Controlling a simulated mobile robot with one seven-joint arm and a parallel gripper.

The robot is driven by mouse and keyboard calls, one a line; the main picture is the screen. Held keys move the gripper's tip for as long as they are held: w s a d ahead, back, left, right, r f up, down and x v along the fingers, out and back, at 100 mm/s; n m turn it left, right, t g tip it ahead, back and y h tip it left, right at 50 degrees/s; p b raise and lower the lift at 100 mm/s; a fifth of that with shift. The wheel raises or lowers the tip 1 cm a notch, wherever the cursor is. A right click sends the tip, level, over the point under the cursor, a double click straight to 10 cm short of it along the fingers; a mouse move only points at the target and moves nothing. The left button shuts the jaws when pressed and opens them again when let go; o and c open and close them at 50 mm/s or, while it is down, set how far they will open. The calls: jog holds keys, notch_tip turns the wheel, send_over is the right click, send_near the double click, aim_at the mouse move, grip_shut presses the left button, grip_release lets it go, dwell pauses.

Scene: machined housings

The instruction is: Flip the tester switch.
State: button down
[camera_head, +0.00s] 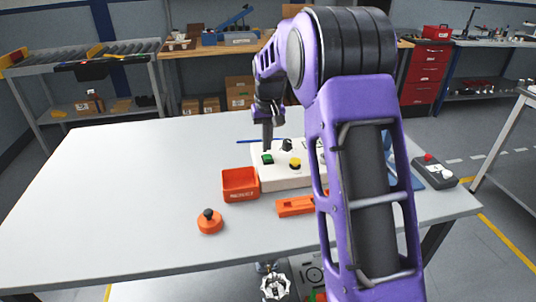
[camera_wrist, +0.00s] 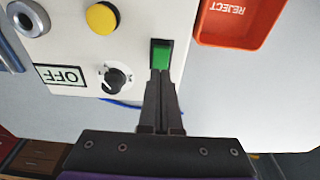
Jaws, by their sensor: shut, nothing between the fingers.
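The tester is a white box (camera_head: 285,178) on the table. It also shows in the wrist view (camera_wrist: 60,60), with a green rocker switch (camera_wrist: 162,53), a yellow button (camera_wrist: 102,18), a black knob (camera_wrist: 117,78) and an OFF label (camera_wrist: 61,77). In the head view the green switch (camera_head: 267,159) is at the box's left end. My gripper (camera_head: 267,148) points down just over the switch, its fingers shut and empty. In the wrist view the fingertips (camera_wrist: 160,74) meet the switch's near edge; I cannot tell whether they touch. My arm hides the tester's right part.
An orange REJECT bin (camera_head: 240,185) stands close left of the tester. An orange piece with a black knob (camera_head: 210,222) and an orange block (camera_head: 295,206) lie in front. A grey box with a red button (camera_head: 434,171) is at the right.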

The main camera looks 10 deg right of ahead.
aim_at(267, 156)
jog(key=shift+r+p, duration=1.9)
jog(key=shift+r, duration=0.65)
